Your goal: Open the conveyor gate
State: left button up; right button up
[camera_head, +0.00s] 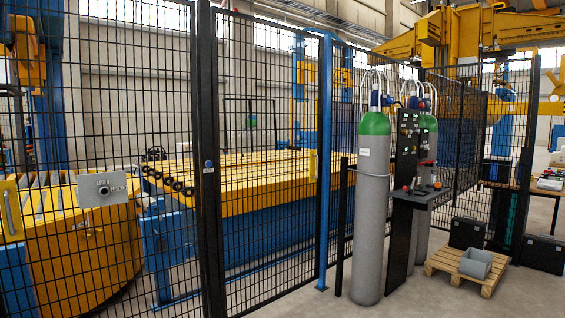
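A black wire-mesh fence fills the left and middle of the head view, with a dark post (209,240) between two mesh panels. The left mesh panel (60,110) carries a grey plate (103,188) with a round dark knob. A small blue round mark (208,164) is on the post. The right mesh panel (270,80) runs from this post to a blue post (326,150). No open gap shows between the panels. I cannot tell for certain which panel is the conveyor gate. The conveyor (250,195), yellow with blue supports, lies behind the mesh. Neither gripper is in view.
A grey gas cylinder (369,230) with a green top stands right of the fence, beside a black control stand (404,240). A wooden pallet (465,272) with a grey bin (477,263) and black cases lie on the floor further right. A workbench (535,188) stands at the far right.

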aim_at(313, 158)
jog(key=z, duration=0.05)
jog(key=i, duration=3.7)
jog(key=z, duration=0.45)
